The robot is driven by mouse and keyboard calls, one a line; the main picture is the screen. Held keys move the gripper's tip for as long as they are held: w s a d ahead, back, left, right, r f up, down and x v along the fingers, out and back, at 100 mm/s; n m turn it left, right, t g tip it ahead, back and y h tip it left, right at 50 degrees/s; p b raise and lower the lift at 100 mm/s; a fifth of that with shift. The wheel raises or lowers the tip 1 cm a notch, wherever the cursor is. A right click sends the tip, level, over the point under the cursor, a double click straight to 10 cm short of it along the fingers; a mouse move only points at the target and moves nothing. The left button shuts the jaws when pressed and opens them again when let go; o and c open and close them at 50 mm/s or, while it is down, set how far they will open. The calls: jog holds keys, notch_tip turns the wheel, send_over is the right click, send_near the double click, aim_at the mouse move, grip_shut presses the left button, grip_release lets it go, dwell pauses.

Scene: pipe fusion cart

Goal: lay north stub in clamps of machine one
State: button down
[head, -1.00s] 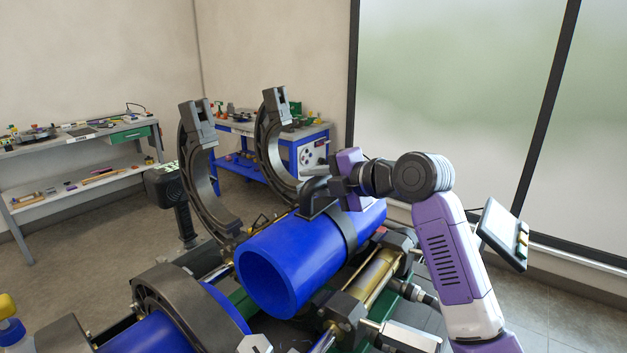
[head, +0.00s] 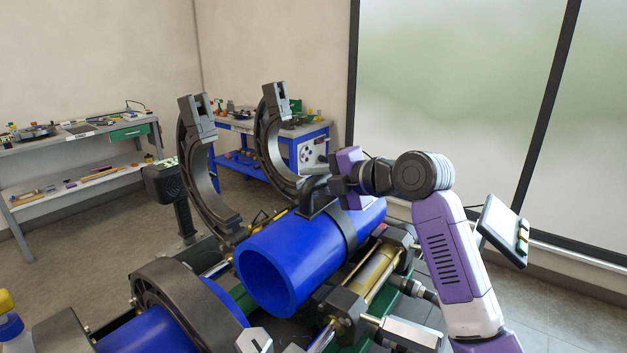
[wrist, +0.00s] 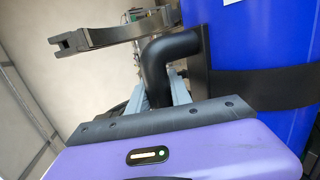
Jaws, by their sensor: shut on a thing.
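The north stub is a blue pipe (head: 292,266) with a black band and handle (head: 318,192) around it. It lies over the fusion machine (head: 352,308), between the two raised clamp halves (head: 202,160) and the gold cylinder. My gripper (head: 335,186) is shut on the black handle at the pipe's far part. The wrist view shows the handle (wrist: 165,62) between the fingers and the blue pipe (wrist: 250,45) to the right. Whether the pipe rests fully in the lower clamp halves is hidden beneath it.
Another blue pipe (head: 152,335) sits in a closed dark clamp (head: 185,300) at the front left. A second raised clamp half (head: 268,140) stands near my gripper. A tablet (head: 503,231) is at right. Benches (head: 80,140) and a blue cart (head: 290,135) stand behind.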

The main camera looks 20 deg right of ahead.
jog(key=shift+f+b, duration=0.35)
jog(key=shift+b, duration=0.05)
jog(key=c, duration=1.1)
grip_release()
jog(key=shift+f, duration=0.3)
jog(key=shift+b+v, duration=0.65)
jog(key=shift+v, duration=3.35)
jog(key=shift+r, duration=0.15)
